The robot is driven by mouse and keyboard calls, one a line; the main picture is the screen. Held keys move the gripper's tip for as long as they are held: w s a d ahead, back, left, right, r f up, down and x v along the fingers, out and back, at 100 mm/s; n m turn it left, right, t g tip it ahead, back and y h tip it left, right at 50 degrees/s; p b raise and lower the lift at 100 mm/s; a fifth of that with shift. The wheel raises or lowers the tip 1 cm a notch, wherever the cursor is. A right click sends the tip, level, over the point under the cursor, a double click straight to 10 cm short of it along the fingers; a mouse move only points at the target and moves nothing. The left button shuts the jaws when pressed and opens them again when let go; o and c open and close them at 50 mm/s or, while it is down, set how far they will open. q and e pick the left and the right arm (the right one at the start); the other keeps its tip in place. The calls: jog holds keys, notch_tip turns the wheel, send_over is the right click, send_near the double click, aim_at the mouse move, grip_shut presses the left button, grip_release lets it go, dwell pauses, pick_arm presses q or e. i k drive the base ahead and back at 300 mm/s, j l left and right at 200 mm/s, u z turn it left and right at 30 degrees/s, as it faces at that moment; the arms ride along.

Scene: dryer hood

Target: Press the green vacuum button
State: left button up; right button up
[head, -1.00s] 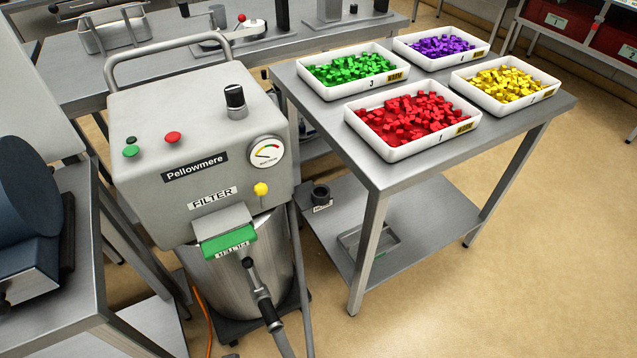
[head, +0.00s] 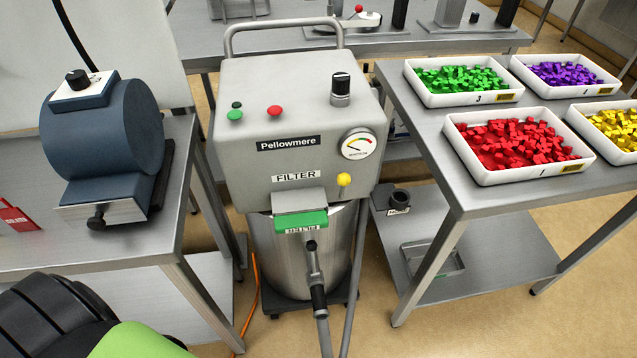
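The grey vacuum unit labelled Pellowmere (head: 290,90) stands upright in the middle of the head view. The round green button (head: 235,115) is on the left of its sloping upper face, with a small dark green piece (head: 236,104) just behind it. A red button (head: 275,111) is to its right. Nothing covers or touches the green button. I cannot tell from here whether it is pressed in. Neither of my grippers can be made out in the view.
A black knob (head: 341,86), a gauge (head: 359,144) and a green FILTER handle (head: 300,220) are on the unit. A bench with a blue drum machine (head: 105,140) stands left. A table with trays of coloured cubes (head: 520,146) stands right, with a narrow gap between.

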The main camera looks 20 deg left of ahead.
aim_at(234, 114)
jog(key=j+u, duration=0.1)
jog(key=u, duration=0.65)
jog(key=j+u, duration=0.1)
jog(key=u, duration=0.3)
jog(key=i, duration=0.05)
